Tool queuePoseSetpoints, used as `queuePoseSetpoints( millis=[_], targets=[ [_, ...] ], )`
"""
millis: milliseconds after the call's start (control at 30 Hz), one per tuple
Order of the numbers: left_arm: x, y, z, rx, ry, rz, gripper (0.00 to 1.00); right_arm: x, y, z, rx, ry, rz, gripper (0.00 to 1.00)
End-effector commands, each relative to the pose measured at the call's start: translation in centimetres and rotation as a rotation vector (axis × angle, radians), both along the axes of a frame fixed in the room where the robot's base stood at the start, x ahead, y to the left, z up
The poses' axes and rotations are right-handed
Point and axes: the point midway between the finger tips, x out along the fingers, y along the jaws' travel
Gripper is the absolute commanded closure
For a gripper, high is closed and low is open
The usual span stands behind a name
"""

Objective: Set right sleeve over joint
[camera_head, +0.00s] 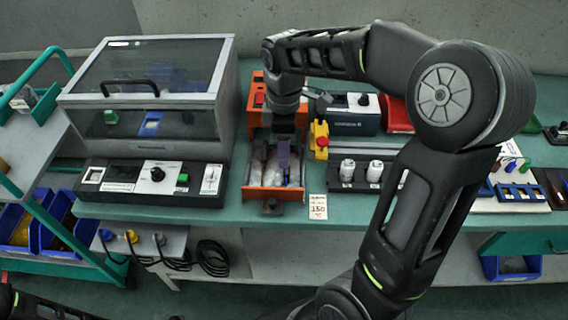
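My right arm reaches over from the right, and its gripper (284,172) points down into an orange-fronted tray (276,194) at the middle of the bench. The fingers are small and partly hidden, so I cannot tell whether they are open or shut, or on what. Pale and dark shapes lie in the tray around the fingertips. A small blue piece shows beside them. I cannot make out the right sleeve or the joint for certain. Only a dark piece of my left arm shows at the bottom left corner; its gripper is out of view.
A clear-lidded chamber (150,85) stands left of the tray, with a control panel (152,181) in front. A yellow box with a red button (320,138) and a rack with white cylinders (347,171) stand to the right.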

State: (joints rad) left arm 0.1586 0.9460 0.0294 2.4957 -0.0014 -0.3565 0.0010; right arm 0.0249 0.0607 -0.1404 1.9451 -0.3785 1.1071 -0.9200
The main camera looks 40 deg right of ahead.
Motion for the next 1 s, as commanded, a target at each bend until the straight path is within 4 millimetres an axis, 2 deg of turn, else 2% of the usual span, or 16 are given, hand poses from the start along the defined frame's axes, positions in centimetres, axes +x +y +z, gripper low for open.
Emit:
queuePoseSetpoints(
  millis=[300, 433, 767, 1000],
  targets=[
    [0.0, 0.0, 0.0, 0.0, 0.0, 0.0, 0.64, -0.1, 0.0, -4.8, 0.001, 0.003, -0.001, 0.47],
    [0.0, 0.0, 0.1, 0.0, 0.0, 0.0, 0.64, -0.1, 0.0, -6.2, 0.0, 0.002, -0.001, 0.47],
    [0.0, 0.0, 0.1, 0.0, 0.0, 0.0, 0.64, 0.0, 0.0, -6.6, 0.001, -0.001, -0.001, 0.47],
    [0.0, 0.0, 0.1, 0.0, 0.0, 0.0, 0.64, 0.0, 0.0, -6.6, 0.001, -0.001, 0.0, 0.66]
  ],
)
